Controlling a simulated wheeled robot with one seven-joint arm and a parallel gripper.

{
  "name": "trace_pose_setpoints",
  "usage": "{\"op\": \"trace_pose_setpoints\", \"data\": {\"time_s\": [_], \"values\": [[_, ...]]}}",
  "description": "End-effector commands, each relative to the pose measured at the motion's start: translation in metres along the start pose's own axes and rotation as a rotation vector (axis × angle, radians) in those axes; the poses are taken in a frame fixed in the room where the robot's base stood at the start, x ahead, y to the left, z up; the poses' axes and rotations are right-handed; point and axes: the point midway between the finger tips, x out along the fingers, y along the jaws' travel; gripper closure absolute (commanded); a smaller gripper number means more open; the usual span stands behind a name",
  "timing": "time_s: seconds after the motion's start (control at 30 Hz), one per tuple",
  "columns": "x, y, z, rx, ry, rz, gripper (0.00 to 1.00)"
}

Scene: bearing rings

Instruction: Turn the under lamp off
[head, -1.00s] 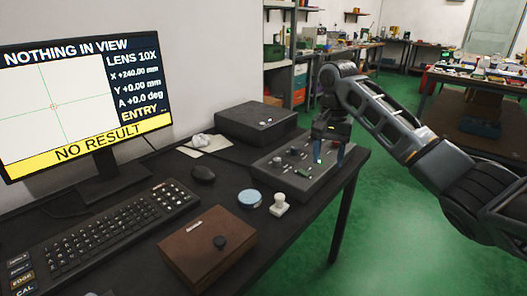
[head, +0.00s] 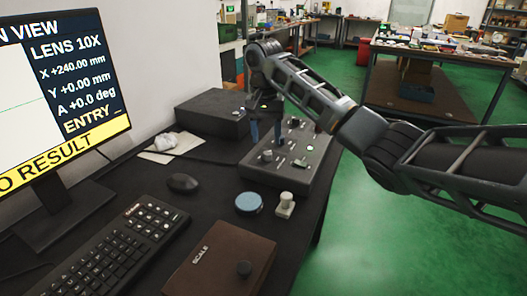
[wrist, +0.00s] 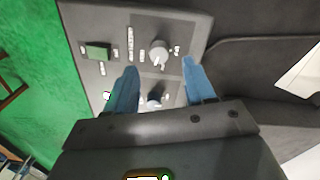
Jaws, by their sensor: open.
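The grey control box (head: 305,185) stands at the desk's right edge, with several knobs and switches on its sloped top. It also fills the upper middle of the wrist view (wrist: 105,20). A green rocker switch (wrist: 97,52) is left of a round light knob (wrist: 159,52); a second knob (wrist: 154,97) shows partly between the fingers. I cannot read which control belongs to the under lamp. My gripper (head: 266,131) has its blue fingers apart and empty, pointing down at the box's far left part. In the wrist view the fingertips (wrist: 160,68) lie below the light knob.
A black box (head: 213,112) stands behind the control box. A blue-topped round disc (head: 249,203), a small pale stamp-like piece (head: 285,204), a mouse (head: 184,183), a keyboard (head: 110,255) and a brown case (head: 220,262) are in front. The monitor (head: 70,90) is at left.

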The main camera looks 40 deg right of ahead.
Motion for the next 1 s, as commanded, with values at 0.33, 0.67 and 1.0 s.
{"op": "trace_pose_setpoints", "data": {"time_s": [0.33,0.67,1.0], "values": [[0.044,0.001,0.0,0.001,0.0,0.002,0.46],[0.049,0.0,0.0,0.0,0.001,0.001,0.46],[0.049,0.0,0.0,0.0,0.001,0.001,0.76]]}}
